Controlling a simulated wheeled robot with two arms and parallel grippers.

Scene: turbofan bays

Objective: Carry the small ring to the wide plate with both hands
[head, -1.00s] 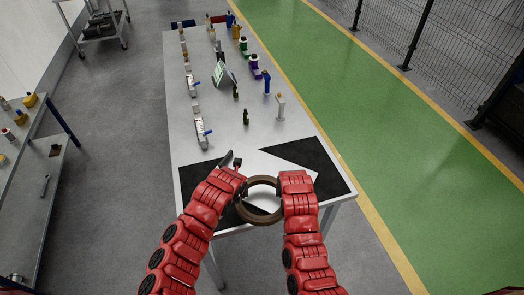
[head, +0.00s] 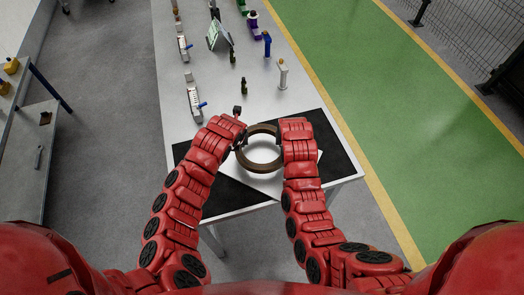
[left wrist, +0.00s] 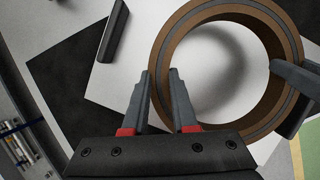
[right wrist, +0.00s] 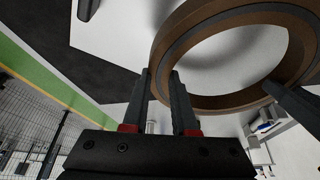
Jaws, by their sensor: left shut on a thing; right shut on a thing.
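A small brown ring (head: 262,169) with a dark band around its wall is held level above the near end of the table. Below it lies a flat white plate (head: 268,186), rotated against the table edges, with dark areas on both sides. My left gripper (head: 240,142) is shut on the ring's left side. My right gripper (head: 283,142) is shut on its right side. The ring wall passes between the fingers in the left wrist view (left wrist: 160,75) and the right wrist view (right wrist: 160,77). A shadow inside the ring shows on the white surface.
Past the ring stand small dark figures (head: 243,86), a white post (head: 283,74), a blue one (head: 267,45) and fixtures with blue levers (head: 194,100). A side bench (head: 38,150) is at the left. A green lane (head: 400,100) runs along the right.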

